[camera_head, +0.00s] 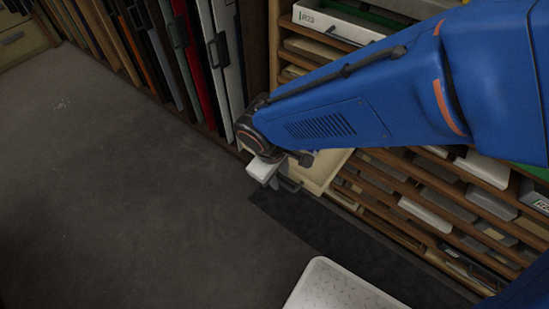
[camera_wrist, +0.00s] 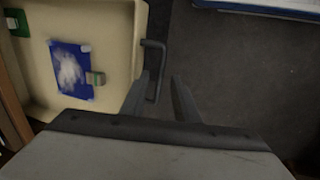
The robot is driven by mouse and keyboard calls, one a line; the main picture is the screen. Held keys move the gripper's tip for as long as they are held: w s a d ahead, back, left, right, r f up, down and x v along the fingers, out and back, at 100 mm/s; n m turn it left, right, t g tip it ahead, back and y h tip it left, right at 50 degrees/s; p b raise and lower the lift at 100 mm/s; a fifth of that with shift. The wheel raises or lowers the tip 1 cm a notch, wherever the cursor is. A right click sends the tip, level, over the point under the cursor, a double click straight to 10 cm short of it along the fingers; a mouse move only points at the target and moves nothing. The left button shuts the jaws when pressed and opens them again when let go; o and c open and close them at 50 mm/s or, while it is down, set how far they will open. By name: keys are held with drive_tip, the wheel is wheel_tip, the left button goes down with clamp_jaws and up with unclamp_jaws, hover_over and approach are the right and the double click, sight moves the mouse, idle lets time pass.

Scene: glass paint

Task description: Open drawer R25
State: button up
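A cream drawer (camera_head: 320,170) stands pulled out from the wooden rack, below my arm; no label on it is readable. The wrist view shows its open inside (camera_wrist: 110,25), with a blue-and-white picture and small green blocks. Its dark bar handle (camera_wrist: 156,65) is on the side facing the floor; in the head view the handle (camera_head: 290,184) is beside my gripper (camera_head: 276,180). In the wrist view my gripper (camera_wrist: 160,90) is open, its two fingers apart. The handle's near end appears at the gap, close to the left finger; I cannot tell if they touch.
Another drawer marked R23 (camera_head: 340,22) sits higher in the rack, partly out. Shelves with several grey and white boxes (camera_head: 425,213) fill the right. Upright coloured panels with handles (camera_head: 190,60) line the back. A white textured platform (camera_head: 340,288) is at the bottom. The grey floor (camera_head: 120,200) is clear.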

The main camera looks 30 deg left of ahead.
drive_tip(key=s+r, duration=0.3)
drive_tip(key=r, duration=1.2)
drive_tip(key=shift+a+r, duration=0.15)
drive_tip(key=shift+r, duration=0.15)
